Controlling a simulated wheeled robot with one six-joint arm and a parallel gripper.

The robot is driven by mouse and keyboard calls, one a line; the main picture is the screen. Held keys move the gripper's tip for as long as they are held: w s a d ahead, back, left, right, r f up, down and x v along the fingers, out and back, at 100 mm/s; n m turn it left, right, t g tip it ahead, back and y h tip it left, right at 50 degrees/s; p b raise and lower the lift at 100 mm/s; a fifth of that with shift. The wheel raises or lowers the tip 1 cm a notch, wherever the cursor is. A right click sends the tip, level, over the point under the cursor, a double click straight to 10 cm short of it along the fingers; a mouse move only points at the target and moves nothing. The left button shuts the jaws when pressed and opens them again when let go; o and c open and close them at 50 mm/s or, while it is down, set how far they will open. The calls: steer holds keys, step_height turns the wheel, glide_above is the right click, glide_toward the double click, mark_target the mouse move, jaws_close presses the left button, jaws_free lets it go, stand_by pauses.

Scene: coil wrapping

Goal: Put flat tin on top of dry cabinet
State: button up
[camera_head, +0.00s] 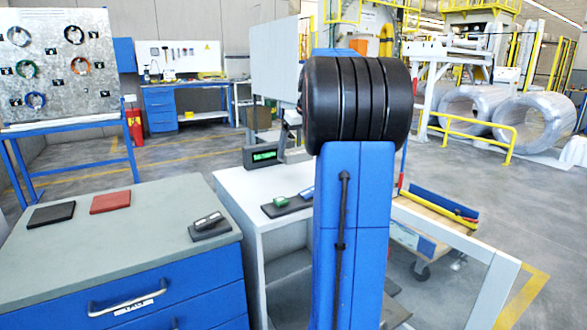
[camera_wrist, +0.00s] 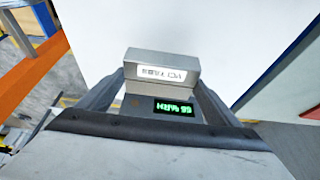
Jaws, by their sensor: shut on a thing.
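A flat grey tin (camera_wrist: 150,60) with a white label sits between the two fingers of my gripper (camera_wrist: 160,80) in the wrist view. My gripper is shut on it. Below the label, a dark display with green %RH digits (camera_wrist: 175,107) shows between the fingers. I cannot tell for sure which body is the dry cabinet. My blue arm hides much of the gripper and the tin in the head view.
A grey-topped blue drawer cabinet (camera_head: 150,222) stands at the left, with a black pad (camera_head: 51,215), a red pad (camera_head: 110,202) and a small device (camera_head: 209,224) on it. A dark tray with a green item (camera_head: 284,205) lies on the white bench. Wrapped coils (camera_head: 535,118) stand back right.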

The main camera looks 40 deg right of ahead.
steer(key=shift+f, duration=3.15)
steer(key=o, duration=1.1)
steer(key=shift+f, duration=0.1)
